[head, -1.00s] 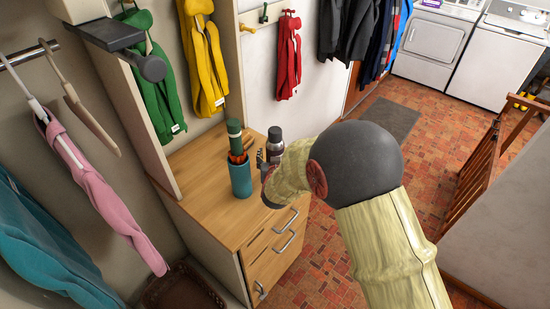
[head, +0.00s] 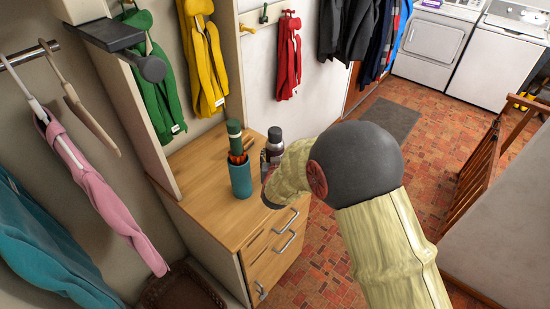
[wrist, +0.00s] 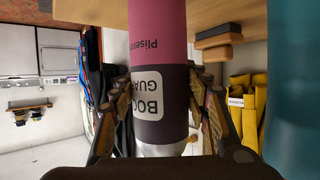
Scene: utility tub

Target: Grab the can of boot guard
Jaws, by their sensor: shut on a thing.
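The can of boot guard (wrist: 160,100) fills the middle of the wrist view, upside down in the picture, with a pink and dark label reading "BOO… GUA…". In the head view the can (head: 274,136) stands by the right side of the wooden cabinet top, its dark cap and pale band showing. My gripper (wrist: 162,88) has one finger on each side of the can and is shut on it. In the head view my arm hides most of the gripper and the can's lower part.
A teal holder (head: 240,180) with a green-topped item stands just left of the can; it shows at the right of the wrist view (wrist: 292,90). A brown brush-like block (wrist: 218,40) lies behind. The cabinet top (head: 205,165) is otherwise mostly clear. Coats hang along the walls.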

